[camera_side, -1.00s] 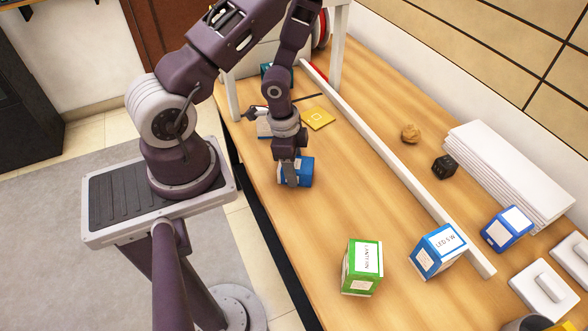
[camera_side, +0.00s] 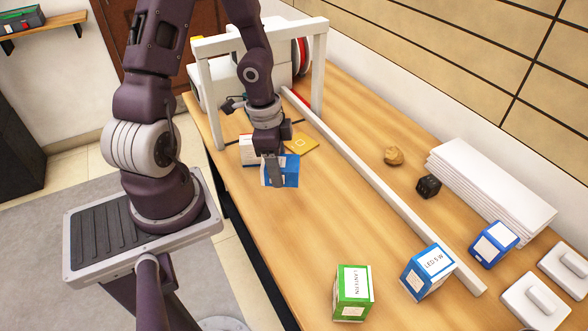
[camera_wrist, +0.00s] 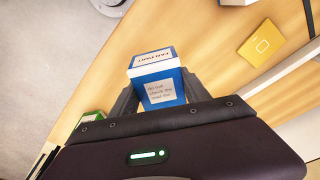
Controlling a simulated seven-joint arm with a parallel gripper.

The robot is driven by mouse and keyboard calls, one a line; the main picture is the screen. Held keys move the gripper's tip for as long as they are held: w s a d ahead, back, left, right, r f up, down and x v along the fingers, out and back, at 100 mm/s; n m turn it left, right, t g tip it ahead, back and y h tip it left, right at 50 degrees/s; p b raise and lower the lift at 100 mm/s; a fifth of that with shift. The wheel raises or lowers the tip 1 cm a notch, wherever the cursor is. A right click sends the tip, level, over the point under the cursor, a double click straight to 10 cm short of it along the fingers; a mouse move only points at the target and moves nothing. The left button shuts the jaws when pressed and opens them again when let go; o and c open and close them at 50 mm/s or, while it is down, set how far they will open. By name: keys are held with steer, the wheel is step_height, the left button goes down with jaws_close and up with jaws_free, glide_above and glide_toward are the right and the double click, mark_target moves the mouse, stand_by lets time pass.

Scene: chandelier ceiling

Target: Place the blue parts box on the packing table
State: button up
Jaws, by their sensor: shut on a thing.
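A blue and white box (camera_side: 289,173) is in my gripper (camera_side: 274,184), which is shut on it. In the wrist view the box (camera_wrist: 157,85) sits between the two dark fingers (camera_wrist: 158,100), with a white top and a printed label whose text I cannot read surely. In the side view it seems held a little above the wooden table (camera_side: 330,215); the gap beneath is hard to judge. Two other blue boxes stand at the table's right: one marked LED 5 W (camera_side: 428,271) and one with a blank-looking label (camera_side: 493,244).
A green box (camera_side: 353,292) stands at the front. A white box (camera_side: 249,150) and a yellow card (camera_side: 301,144) lie behind my gripper, near a white frame (camera_side: 318,70). A long white rail (camera_side: 385,185) crosses the table. Wood left of the rail is largely clear.

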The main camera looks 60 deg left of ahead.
steer(key=shift+d+n, duration=0.3)
steer(key=shift+n, duration=0.2)
steer(key=w+d+r+n+g+h, duration=0.25)
steer(key=w+d+n+g, duration=0.35)
steer(key=d+n, duration=0.7)
steer(key=w+a+r+n+t+h, duration=0.1)
steer(key=w+r+n+t+h, duration=0.2)
steer(key=w+n, duration=0.35)
steer(key=w+a+r+n+t+h, duration=0.1)
steer(key=w+a+n+t+h, duration=0.2)
steer(key=w+n, duration=0.4)
steer(key=w+a+f+n+t+y, duration=0.2)
steer(key=w+a+n+t+y, duration=0.3)
steer(key=w+a+n+t, duration=0.9)
steer(key=a+f+y, duration=0.3)
steer(key=a+y, duration=0.1)
steer(key=a, duration=0.4)
steer(key=shift+n+t, duration=0.4)
steer(key=shift+n, duration=0.05)
steer(key=f, duration=1)
steer(key=shift+s+d, duration=0.15)
steer(key=shift+s, duration=0.25)
steer(key=shift+f, duration=0.15)
